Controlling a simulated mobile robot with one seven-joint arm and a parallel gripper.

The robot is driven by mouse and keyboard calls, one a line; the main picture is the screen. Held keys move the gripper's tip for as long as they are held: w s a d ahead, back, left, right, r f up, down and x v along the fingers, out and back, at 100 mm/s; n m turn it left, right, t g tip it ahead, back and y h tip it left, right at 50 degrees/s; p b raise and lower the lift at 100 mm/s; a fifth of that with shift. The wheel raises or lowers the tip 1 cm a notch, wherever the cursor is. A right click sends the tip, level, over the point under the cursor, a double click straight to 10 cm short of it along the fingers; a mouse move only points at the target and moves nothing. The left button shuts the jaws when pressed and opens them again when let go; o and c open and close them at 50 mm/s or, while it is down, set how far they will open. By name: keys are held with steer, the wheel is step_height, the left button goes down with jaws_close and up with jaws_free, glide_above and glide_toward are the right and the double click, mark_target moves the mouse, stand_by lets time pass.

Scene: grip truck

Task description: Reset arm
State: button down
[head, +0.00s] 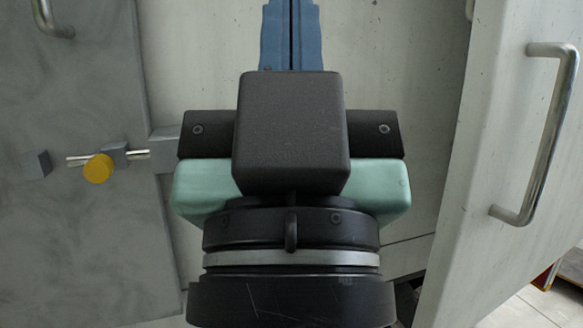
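My gripper (291,22) is in the upper middle of the head view, seen from behind. Its blue fingers point up and away and lie side by side, with only a thin dark line between them. They look shut, and no object shows between them. The very tips are cut off by the top edge of the picture. The black and pale green gripper body and wrist fill the middle and lower part of the view.
At left is a grey door panel (70,230) with a bar handle (58,22) and a sliding bolt with a yellow knob (98,168). At right, a pale door (490,110) with a metal handle (545,145) stands close by. Tiled floor (530,308) shows at lower right.

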step_height(320, 180, up, 22)
steer(key=p, duration=2)
steer(key=shift+r+p, duration=0.25)
steer(key=shift+p, duration=0.05)
steer(key=shift+w, duration=0.1)
